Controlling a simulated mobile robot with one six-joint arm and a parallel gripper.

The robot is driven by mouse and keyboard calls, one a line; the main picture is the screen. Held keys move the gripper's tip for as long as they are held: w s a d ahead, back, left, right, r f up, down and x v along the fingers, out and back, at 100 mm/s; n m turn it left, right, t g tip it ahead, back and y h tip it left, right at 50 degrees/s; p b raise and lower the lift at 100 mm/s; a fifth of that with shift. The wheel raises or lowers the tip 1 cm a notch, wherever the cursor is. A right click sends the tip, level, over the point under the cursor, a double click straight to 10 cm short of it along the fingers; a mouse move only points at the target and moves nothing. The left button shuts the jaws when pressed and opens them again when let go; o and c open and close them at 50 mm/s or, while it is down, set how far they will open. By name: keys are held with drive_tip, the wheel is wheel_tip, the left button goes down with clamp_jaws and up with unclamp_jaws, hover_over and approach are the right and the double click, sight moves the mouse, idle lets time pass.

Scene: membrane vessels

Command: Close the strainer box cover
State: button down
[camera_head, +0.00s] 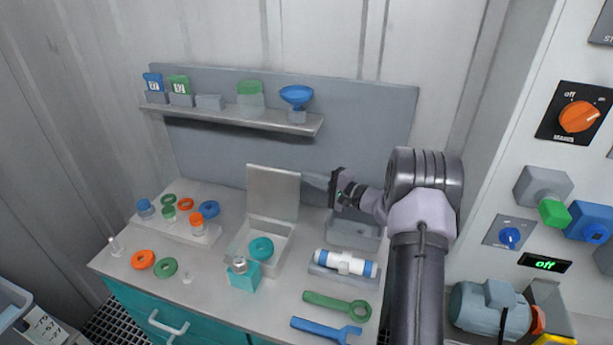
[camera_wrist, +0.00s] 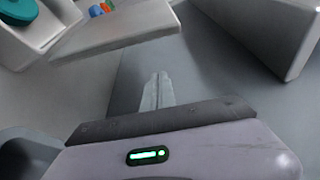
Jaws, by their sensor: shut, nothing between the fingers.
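The strainer box (camera_head: 285,246) is a pale grey open box on the bench, with a teal ring (camera_head: 261,248) inside it. Its cover (camera_head: 273,192) stands open, roughly upright at the back edge. In the wrist view the cover (camera_wrist: 115,36) is a pale panel ahead and to the left, with part of the teal ring (camera_wrist: 32,10) beyond it. My gripper (camera_head: 312,181) is to the right of the cover, pointing left. Its fingers (camera_wrist: 157,80) are together and empty, and appear apart from the cover.
A shelf (camera_head: 230,118) with containers and a blue funnel (camera_head: 297,96) hangs above. A teal block (camera_head: 243,277) with a metal piece stands before the box. A white-and-blue cartridge (camera_head: 345,263) lies in a holder to the right. Wrenches (camera_head: 337,306) lie in front.

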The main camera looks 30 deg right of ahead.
sight(275, 192)
drive_tip(key=shift+w+a+r+b, duration=0.1)
drive_tip(key=shift+w+a+b, duration=0.3)
drive_tip(key=shift+a, duration=0.55)
drive_tip(key=shift+w+a+b, duration=0.15)
drive_tip(key=shift+w+a, duration=0.4)
drive_tip(key=shift+a, duration=0.35)
drive_tip(key=shift+w+a+r+b, duration=0.1)
drive_tip(key=shift+w+a+b, duration=0.3)
drive_tip(key=shift+a, duration=0.55)
